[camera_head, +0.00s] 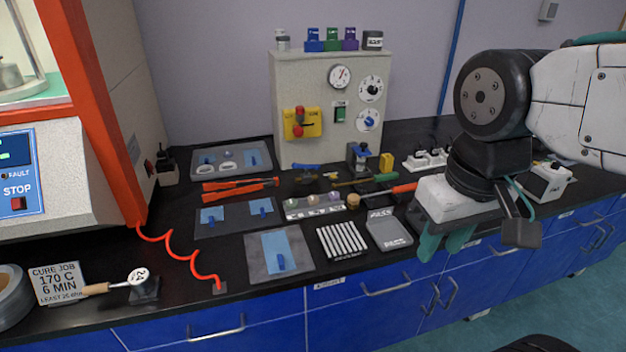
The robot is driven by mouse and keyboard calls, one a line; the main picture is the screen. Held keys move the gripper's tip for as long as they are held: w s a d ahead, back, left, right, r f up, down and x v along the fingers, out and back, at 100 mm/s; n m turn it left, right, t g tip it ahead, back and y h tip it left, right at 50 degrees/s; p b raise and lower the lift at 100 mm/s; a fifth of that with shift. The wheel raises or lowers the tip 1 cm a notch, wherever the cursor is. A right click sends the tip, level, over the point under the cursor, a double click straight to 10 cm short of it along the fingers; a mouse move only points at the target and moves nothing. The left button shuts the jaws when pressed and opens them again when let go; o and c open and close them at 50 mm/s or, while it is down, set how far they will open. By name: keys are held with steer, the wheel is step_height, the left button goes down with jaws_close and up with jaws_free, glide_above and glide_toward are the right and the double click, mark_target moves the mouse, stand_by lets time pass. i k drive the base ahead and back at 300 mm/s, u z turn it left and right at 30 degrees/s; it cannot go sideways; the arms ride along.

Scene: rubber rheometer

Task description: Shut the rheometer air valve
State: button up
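A blue-handled lever on a small brass-coloured fitting (306,167) lies on the black bench at the foot of the beige instrument box (285,80); it looks like a valve, but its setting is too small to tell. The box front also carries a yellow plate with a red knob (300,122), a gauge and dials. I cannot tell for sure which is the air valve. My gripper (445,245) hangs over the bench's front edge at right, teal fingers pointing down, well apart from the box and the lever. No object shows in it; its finger gap is unclear.
An orange-framed machine (100,100) stands at left, with a red coiled hose (180,255) on the bench. Blue drawers are below; open floor (560,285) is at right.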

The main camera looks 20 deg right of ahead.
mark_target(306, 166)
steer(key=z, duration=0.1)
steer(key=i, duration=0.9)
steer(key=u, duration=0.1)
